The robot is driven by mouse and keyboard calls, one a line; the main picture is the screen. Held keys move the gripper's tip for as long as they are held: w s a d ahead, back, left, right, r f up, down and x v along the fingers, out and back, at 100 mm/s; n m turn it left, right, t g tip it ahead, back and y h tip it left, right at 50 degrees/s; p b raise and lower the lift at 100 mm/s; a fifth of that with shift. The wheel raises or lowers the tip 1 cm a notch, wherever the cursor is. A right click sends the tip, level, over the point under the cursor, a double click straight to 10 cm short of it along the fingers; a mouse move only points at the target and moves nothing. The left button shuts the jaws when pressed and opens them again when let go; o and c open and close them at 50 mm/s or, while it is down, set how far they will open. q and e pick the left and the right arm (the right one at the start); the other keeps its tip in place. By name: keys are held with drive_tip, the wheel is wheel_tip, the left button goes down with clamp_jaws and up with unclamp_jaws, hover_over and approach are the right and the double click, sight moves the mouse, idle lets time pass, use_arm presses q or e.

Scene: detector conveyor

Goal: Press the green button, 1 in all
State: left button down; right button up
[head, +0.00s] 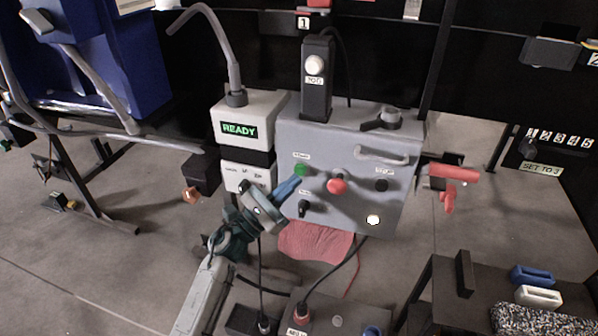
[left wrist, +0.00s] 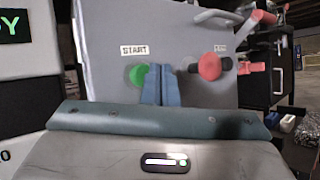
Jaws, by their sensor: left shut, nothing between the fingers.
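The green button (head: 301,170) sits on the front of the grey control box, at its upper left. In the left wrist view the green button (left wrist: 138,75) shows under a START label, partly covered by my fingers. My left gripper (head: 297,181) is shut and empty, with its blue fingertips just in front of the button. In the left wrist view its closed fingertips (left wrist: 162,68) overlap the button's right edge. I cannot tell whether they touch it. My right gripper is not in view.
A red button (head: 337,185) sits right of the green one, with a black knob (head: 303,208) below. A small display (head: 239,129) reads READY at left. A red-handled part (head: 454,173) sticks out at the box's right side. A dark table (head: 450,290) stands at lower right.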

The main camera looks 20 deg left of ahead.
use_arm(q)
drive_tip(key=shift+w, duration=0.1)
drive_tip(key=shift+w+b, duration=0.35)
